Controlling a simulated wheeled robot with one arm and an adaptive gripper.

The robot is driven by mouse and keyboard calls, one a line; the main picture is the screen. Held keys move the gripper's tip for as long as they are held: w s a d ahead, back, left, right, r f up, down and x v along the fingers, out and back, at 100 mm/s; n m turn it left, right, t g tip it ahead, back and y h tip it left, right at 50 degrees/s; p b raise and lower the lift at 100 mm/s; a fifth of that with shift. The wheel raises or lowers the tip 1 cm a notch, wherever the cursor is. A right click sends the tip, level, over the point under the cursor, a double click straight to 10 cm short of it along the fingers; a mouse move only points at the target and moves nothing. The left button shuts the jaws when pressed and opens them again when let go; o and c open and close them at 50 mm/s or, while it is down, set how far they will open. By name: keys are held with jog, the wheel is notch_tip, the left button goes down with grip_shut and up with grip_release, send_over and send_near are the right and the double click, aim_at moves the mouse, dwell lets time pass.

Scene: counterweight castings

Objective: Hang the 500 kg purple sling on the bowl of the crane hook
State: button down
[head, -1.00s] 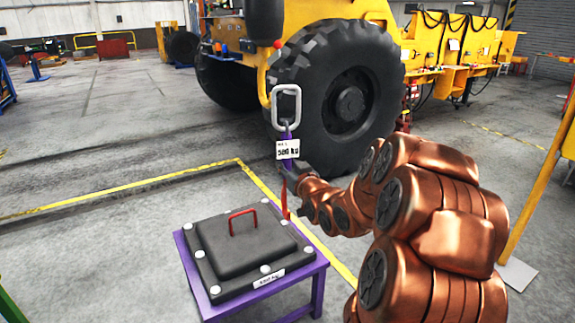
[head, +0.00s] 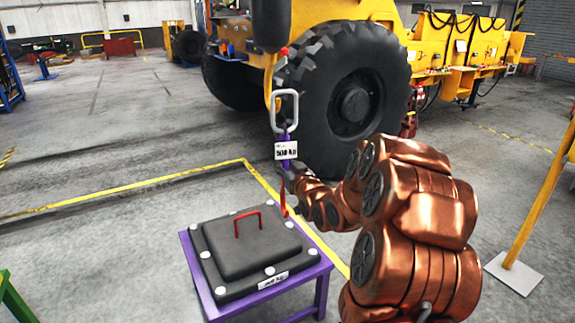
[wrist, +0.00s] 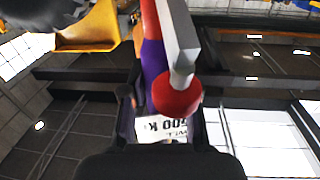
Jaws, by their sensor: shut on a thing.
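The purple sling (head: 286,138) hangs upright with a grey metal link (head: 296,110) at its top and a white 500 kg tag (head: 286,151). My gripper (head: 289,172) is shut on the sling just below the tag. A red strip (head: 284,196) hangs beneath. The yellow crane hook (head: 268,82) hangs below a black block, and the link overlaps it in the head view; I cannot tell whether the link is around the hook. In the wrist view the purple strap (wrist: 154,75) and tag (wrist: 163,128) lie between my fingers, with the yellow hook (wrist: 90,32) at upper left.
A dark casting (head: 250,245) with a red handle stands on a purple table (head: 322,280) below my gripper. A yellow machine with a large black tyre (head: 350,105) stands behind the hook. A yellow post (head: 540,205) is at right. Floor at left is clear.

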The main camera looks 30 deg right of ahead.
jog(key=w+f, duration=0.4)
jog(key=w, duration=0.2)
jog(key=shift+w+d+f, duration=0.2)
jog(key=shift+w+d, duration=0.1)
jog(key=shift+w, duration=0.1)
dwell(1.4)
jog(key=shift+f, duration=0.1)
dwell(0.7)
jog(key=c, duration=0.8)
grip_release()
jog(key=shift+f, duration=0.1)
